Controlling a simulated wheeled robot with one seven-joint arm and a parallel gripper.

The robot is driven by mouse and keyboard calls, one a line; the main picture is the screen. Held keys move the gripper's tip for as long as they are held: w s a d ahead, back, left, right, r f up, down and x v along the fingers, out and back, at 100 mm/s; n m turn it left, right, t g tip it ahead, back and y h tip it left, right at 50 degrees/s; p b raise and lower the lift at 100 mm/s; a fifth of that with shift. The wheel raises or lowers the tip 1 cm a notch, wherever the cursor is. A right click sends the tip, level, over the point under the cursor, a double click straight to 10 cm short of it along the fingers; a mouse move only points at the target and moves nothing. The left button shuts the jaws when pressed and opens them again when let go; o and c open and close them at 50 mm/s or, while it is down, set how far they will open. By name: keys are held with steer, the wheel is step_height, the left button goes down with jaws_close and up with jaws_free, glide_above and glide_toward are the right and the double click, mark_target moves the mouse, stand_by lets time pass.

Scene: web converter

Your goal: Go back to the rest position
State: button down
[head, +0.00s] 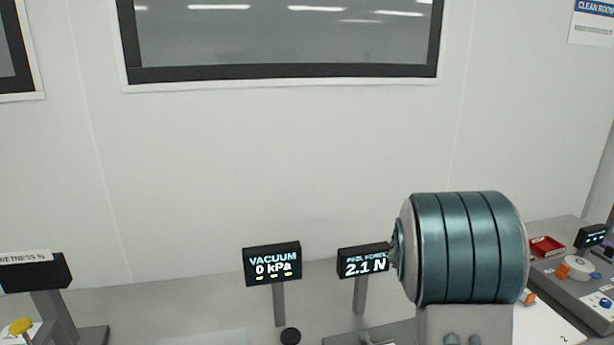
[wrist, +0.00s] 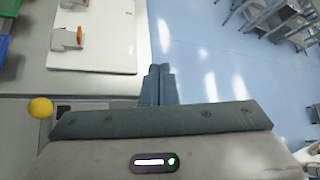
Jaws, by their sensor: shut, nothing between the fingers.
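In the wrist view my gripper (wrist: 160,70) shows as two blue-grey fingers side by side, touching along their length. It is shut and nothing shows between the fingertips. The fingers point out past the edge of a grey bench, with pale blue floor beyond. In the head view I cannot make out the gripper's fingers.
In the wrist view a white board (wrist: 110,45) with an orange-and-white block (wrist: 66,38) lies left of the fingers, and a yellow knob (wrist: 40,107) is nearby. Open floor (wrist: 205,60) lies right. The head view shows a vacuum display (head: 272,264) and a force display (head: 363,262).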

steer(key=s+a+m+t+y, duration=0.2)
steer(key=s+a+m+y, duration=0.2)
steer(key=a+m, duration=0.3)
steer(key=s+a+r+m+t+y, duration=0.1)
steer(key=s+a+m+t+y, duration=0.1)
steer(key=s+a+m+y, duration=0.2)
steer(key=s+a+r+m+t+y, duration=0.1)
steer(key=s+a+m, duration=0.7)
steer(key=a, duration=0.8)
steer(key=m+t+y, duration=0.1)
steer(key=m+y, duration=0.1)
steer(key=m, duration=0.1)
steer(key=shift+s+y, duration=0.25)
steer(key=shift+y, duration=0.15)
steer(key=shift+d, duration=0.2)
